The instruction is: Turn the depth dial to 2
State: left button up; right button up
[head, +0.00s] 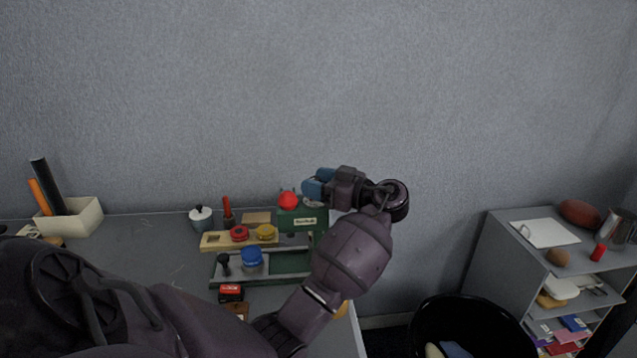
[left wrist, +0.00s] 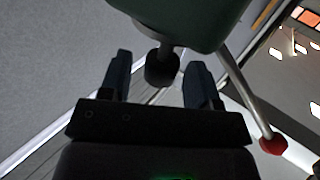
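A green machine (head: 302,218) with a pale label stands at the back right of the table. A red ball (head: 288,200) is at its upper left. My left gripper (head: 316,186) is above the machine, its blue fingers pointing left. In the left wrist view the green body (left wrist: 185,18) fills the top, with a black round knob (left wrist: 162,69) on a short stem below it. The left gripper is open, one finger on each side of this knob, with gaps showing. No numbers show, so I cannot tell whether it is the depth dial. My right gripper is not in view.
A rail base with a blue knob (head: 251,257) and a wooden block with a red dial (head: 239,233) and yellow dial (head: 265,232) are nearby. A lever with a red ball (left wrist: 273,145) is right of the fingers. A pen box (head: 84,219) stands far left.

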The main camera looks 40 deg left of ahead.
pick_arm(q)
jog(key=b+v, duration=0.1)
jog(key=v, duration=1)
jog(key=shift+a, duration=0.1)
dwell(0.5)
